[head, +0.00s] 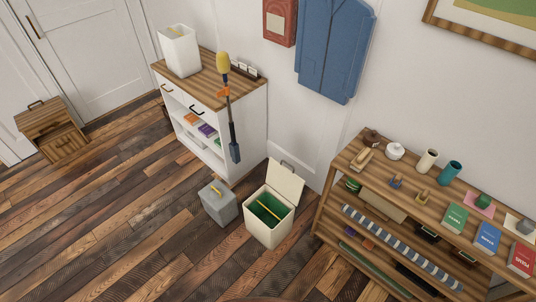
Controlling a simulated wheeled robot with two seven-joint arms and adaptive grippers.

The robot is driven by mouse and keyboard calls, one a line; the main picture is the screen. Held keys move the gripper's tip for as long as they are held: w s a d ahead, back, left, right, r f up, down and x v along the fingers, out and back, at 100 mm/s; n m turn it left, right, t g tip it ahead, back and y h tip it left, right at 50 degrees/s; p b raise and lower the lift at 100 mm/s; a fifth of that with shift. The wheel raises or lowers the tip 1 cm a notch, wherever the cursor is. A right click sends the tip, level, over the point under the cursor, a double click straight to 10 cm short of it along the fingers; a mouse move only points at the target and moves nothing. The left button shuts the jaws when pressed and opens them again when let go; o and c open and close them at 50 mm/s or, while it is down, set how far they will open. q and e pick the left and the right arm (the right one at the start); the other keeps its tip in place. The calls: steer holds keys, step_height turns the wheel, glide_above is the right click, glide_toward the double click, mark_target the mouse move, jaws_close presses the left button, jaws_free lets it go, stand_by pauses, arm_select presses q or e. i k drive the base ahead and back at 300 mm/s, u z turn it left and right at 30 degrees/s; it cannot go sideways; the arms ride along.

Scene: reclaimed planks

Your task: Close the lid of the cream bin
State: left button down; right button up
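The cream bin (262,232) stands on the plank floor near the middle of the head view. Neither of my grippers is in view, so nothing of mine is seen touching the bin or lid.
A grey bin (217,203) with a yellow handle stands close to the left of the cream bin. A wooden shelf unit (322,215) is to the right, a white cabinet (250,120) behind left. Floor in front is clear.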

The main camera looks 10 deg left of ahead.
mark_target(287, 183)
steer(key=u, duration=0.3)
steer(key=i, duration=0.8)
steer(key=z, duration=0.7)
steer(key=i, duration=0.6)
steer(key=z, duration=0.65)
